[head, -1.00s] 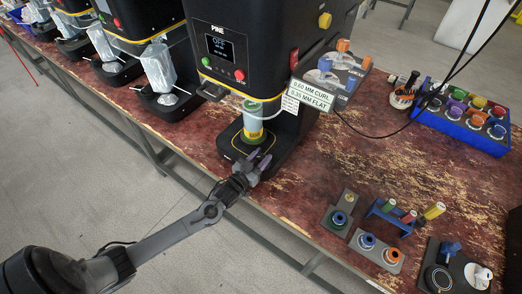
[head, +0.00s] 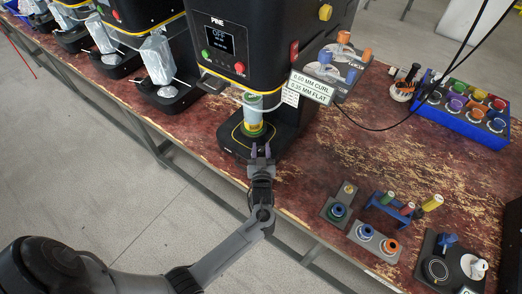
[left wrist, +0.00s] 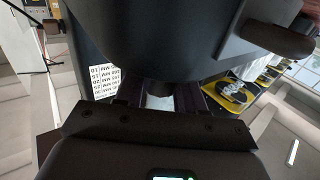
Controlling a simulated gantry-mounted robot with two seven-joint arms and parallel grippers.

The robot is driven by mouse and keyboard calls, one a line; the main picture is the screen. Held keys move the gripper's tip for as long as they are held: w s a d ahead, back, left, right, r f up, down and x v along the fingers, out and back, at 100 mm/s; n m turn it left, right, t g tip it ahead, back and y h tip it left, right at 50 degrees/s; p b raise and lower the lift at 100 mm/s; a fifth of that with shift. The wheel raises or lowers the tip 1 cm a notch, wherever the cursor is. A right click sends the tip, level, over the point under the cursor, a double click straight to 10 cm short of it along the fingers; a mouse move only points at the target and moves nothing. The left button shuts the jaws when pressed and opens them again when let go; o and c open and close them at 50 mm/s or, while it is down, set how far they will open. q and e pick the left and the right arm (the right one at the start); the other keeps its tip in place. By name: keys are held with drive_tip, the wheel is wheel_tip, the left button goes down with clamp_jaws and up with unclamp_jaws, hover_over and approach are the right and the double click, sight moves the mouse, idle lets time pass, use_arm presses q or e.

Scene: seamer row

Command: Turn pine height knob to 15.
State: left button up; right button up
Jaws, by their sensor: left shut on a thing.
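The black PINE seamer (head: 270,55) stands at the top middle of the head view, its screen (head: 219,40) reading OFF. A can (head: 252,108) stands upright under its head. My left gripper (head: 260,150) is at the front of the machine's base, below the can, its purple-grey fingers pointing toward the machine. It is shut on a dark part that I take for the height knob (left wrist: 158,88), mostly hidden between the fingers. The knob's setting cannot be read. A white label with MM values (left wrist: 103,80) shows in the left wrist view. My right gripper is not in view.
Other seamers stand in a row to the left. To the right, a blue crate (head: 482,138) holds several coloured rollers, and small grey fixtures (head: 338,208) with coloured parts sit near the front edge. The worn red tabletop (head: 335,150) between is clear. A black cable crosses the right side.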

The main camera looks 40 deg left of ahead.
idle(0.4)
use_arm(q)
drive_tip(key=o, duration=0.9)
drive_tip(key=shift+o, duration=0.2)
